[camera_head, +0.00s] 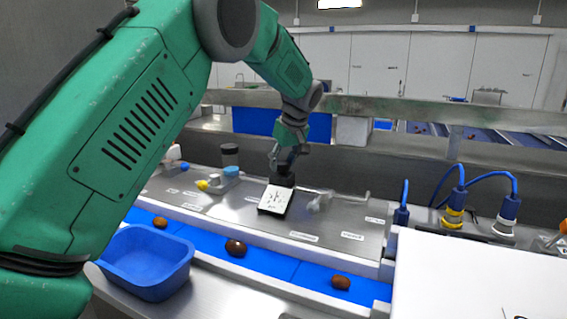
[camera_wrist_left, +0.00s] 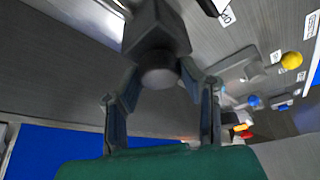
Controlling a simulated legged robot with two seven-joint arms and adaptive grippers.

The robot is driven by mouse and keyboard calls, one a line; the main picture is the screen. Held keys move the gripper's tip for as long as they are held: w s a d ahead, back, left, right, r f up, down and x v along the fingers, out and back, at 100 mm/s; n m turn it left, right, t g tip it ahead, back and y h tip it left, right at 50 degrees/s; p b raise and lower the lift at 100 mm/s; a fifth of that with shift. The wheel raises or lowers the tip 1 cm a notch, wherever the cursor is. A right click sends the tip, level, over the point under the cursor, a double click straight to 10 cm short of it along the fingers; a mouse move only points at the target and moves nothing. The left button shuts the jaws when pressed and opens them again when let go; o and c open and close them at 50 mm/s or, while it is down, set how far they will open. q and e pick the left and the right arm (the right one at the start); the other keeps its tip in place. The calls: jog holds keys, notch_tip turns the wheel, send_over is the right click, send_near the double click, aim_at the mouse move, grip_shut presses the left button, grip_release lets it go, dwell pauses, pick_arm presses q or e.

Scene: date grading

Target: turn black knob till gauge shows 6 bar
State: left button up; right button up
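My left gripper (camera_head: 287,163) comes down from above at the middle of the steel panel, just over a dark knob-like part (camera_head: 282,178). In the left wrist view, a black round knob (camera_wrist_left: 158,76) on a dark blocky body lies between the tips of my left gripper (camera_wrist_left: 160,72). The fingers stand apart, one on each side; whether they touch the knob is not clear. A tilted white plate with dark marks (camera_head: 274,199) stands in front of the knob; no gauge reading is legible. My right gripper is not in view.
A blue tub (camera_head: 120,262) stands at the front left. A blue belt (camera_head: 265,262) carries several brown dates. A clear fitting (camera_head: 320,202) is right of the plate; a blue-and-yellow valve part (camera_head: 203,185) is left. Blue cables (camera_head: 490,176) and a white board (camera_head: 480,275) are at right.

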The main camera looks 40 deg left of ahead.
pick_arm(q)
jog(key=shift+m, duration=0.4)
jog(key=m+t, duration=0.1)
jog(key=m, duration=0.2)
jog(key=shift+m+t+h, duration=0.3)
jog(key=shift+m+t, duration=0.1)
jog(key=m+t+h, duration=0.1)
jog(key=m, duration=0.3)
jog(key=m+h, duration=0.1)
jog(key=m, duration=0.2)
jog(key=m+h, duration=0.1)
jog(key=m, duration=0.1)
jog(key=shift+a+m+t, duration=0.15)
jog(key=shift+m+t, duration=0.25)
jog(key=shift+m+h, duration=0.9)
jog(key=shift+m, duration=1.1)
jog(key=shift+r, duration=0.1)
jog(key=o, duration=1.1)
jog(key=shift+a, duration=0.1)
